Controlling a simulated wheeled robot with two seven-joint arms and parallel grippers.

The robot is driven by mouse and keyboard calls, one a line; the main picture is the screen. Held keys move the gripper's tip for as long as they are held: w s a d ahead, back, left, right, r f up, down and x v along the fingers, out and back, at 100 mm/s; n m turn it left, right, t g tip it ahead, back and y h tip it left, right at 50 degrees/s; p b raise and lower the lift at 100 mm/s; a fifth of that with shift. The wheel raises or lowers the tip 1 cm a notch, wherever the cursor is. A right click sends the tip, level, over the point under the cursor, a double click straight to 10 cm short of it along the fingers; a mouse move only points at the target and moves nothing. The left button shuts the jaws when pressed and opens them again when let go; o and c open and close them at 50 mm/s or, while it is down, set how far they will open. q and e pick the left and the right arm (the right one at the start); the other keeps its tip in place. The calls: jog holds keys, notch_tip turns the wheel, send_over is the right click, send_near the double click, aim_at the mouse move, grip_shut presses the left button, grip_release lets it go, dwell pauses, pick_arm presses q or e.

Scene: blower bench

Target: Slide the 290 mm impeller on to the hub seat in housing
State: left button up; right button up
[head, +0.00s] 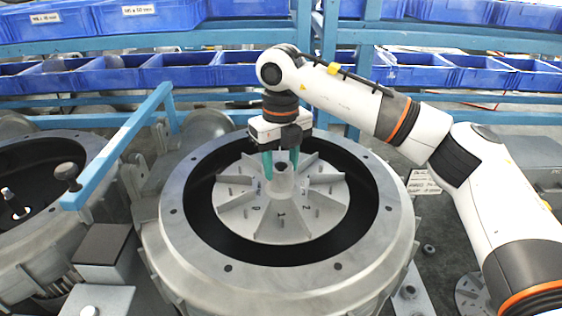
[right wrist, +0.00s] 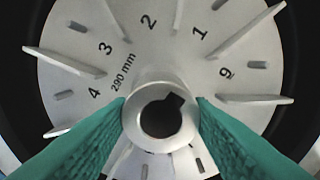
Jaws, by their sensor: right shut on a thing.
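The impeller (head: 240,208) is a pale grey disc with upright radial vanes and numbers. It is inside the round opening of the housing (head: 180,230), with a dark ring of space around it. In the right wrist view the impeller (right wrist: 150,60) is marked "290 mm", and its central hub has a bore with a keyway notch. My right gripper (head: 282,170), with green fingers, comes from above and is shut on the impeller's hub; the fingers also show in the right wrist view (right wrist: 160,120). The hub seat is hidden beneath the impeller, so I cannot tell how deep it sits. My left gripper is not in view.
A second housing (head: 20,260) with a dark opening stands at the left. A blue rail (head: 120,145) runs between the housings. Racks of blue bins (head: 200,70) stand behind.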

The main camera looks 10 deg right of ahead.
aim_at(281, 191)
jog(key=shift+f+b, duration=2.85)
jog(key=shift+f, duration=0.85)
dwell(0.5)
jog(key=o, duration=1.1)
jog(key=shift+s, duration=0.1)
jog(key=shift+f, duration=0.1)
